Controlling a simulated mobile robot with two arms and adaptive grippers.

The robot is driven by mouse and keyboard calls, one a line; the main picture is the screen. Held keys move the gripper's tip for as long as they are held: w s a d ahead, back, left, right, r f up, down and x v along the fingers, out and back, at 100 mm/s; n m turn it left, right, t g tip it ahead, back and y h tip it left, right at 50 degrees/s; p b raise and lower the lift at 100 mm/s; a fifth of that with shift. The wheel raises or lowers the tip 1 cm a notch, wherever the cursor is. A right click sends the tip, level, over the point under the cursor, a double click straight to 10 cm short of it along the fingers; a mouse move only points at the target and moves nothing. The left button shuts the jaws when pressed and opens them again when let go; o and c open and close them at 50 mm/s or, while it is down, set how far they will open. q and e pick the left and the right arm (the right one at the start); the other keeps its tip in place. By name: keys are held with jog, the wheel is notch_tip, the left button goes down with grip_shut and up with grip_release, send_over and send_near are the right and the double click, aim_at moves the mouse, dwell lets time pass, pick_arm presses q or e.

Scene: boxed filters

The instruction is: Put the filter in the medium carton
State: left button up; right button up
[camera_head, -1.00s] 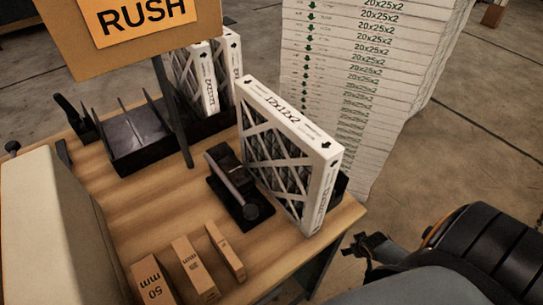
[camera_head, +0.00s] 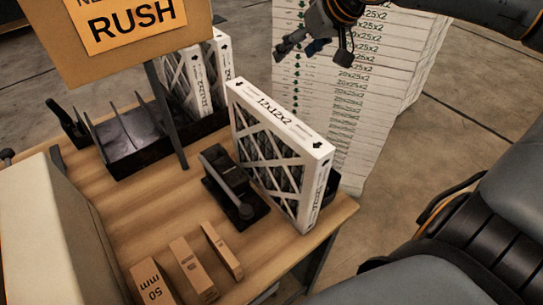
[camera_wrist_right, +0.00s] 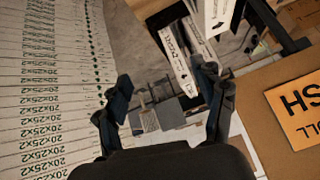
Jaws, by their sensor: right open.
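A white-framed filter (camera_head: 283,160) marked 12x12x2 stands upright on the wooden table in a dark holder, beside a black tool. My right gripper (camera_head: 315,48) is open and empty, above and behind the filter, in front of the tall stack. In the right wrist view my gripper (camera_wrist_right: 168,95) has its fingers spread, with a white filter edge (camera_wrist_right: 176,58) beyond them. Three small brown cartons (camera_head: 192,265) stand at the table's front, one marked 50 mm; I cannot tell whether the medium carton is among them. My left gripper is not in view.
A tall stack of white 20x25x2 boxes (camera_head: 362,110) stands behind the table. An orange RUSH sign (camera_head: 135,25) on a dark post rises over the table. More filters (camera_head: 195,75) and a black divided rack (camera_head: 140,135) stand at the back. A large pale box (camera_head: 50,230) is at left.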

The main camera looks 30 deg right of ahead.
aim_at(274, 112)
jog(key=s+a+g, duration=0.1)
jog(key=s+a, duration=0.2)
jog(key=s+a+n+g, duration=0.1)
jog(key=s+a, duration=0.2)
jog(key=s+a+g, duration=0.1)
jog(key=s+a, duration=0.2)
jog(key=a, duration=0.1)
jog(key=shift+s+a+r+n+h, duration=0.1)
jog(key=shift+s+r+n+h, duration=0.05)
jog(key=shift+r+n+h, duration=0.2)
jog(key=shift+s+f, duration=0.1)
jog(key=shift+f, duration=0.2)
jog(key=x, duration=0.8)
jog(key=shift+f, duration=0.5)
jog(key=x, duration=0.4)
jog(key=shift+w+d+f+p, duration=0.1)
jog(key=shift+w+d+p, duration=0.15)
jog(key=shift+p, duration=0.1)
jog(key=shift+s, duration=0.15)
jog(key=shift+f, duration=0.2)
